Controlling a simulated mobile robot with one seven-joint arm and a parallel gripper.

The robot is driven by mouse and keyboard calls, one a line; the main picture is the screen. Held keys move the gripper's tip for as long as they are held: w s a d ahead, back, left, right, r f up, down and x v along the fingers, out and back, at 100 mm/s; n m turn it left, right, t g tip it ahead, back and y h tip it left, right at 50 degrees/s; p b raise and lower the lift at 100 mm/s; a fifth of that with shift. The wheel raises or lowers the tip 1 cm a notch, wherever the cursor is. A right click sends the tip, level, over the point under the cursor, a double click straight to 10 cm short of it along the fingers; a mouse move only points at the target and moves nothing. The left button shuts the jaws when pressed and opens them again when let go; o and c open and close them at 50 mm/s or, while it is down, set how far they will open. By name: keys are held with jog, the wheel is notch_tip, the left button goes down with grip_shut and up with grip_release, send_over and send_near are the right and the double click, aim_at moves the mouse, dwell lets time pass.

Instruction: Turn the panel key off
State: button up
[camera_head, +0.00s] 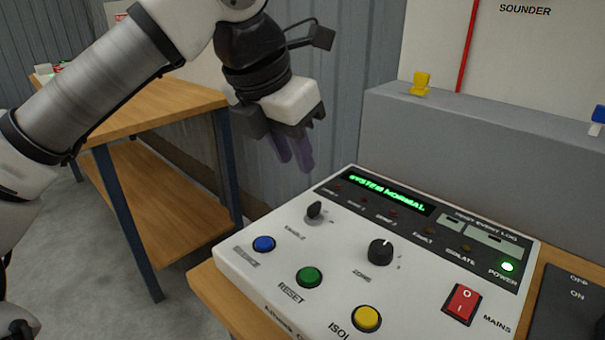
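The white control panel (235,262) lies on a wooden bench top, its display lit green with "SYSTEM NORMAL". A small black key switch (314,210) stands up at the panel's upper left, above the blue button; its label is too small to read surely. My gripper (294,163) hangs above and behind the panel's far left corner, pointing down, apart from the key and touching nothing. Its two dark fingers are close together, and whether a gap lies between them is unclear. Nothing shows held in it.
The panel also bears a black rotary knob (380,252), blue (263,244), green (309,277) and yellow (367,319) buttons, and a red mains rocker (462,302). A grey ledge (480,155) rises behind it. A wooden workbench (150,105) stands left.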

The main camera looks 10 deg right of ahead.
jog(key=shift+v, duration=1.2)
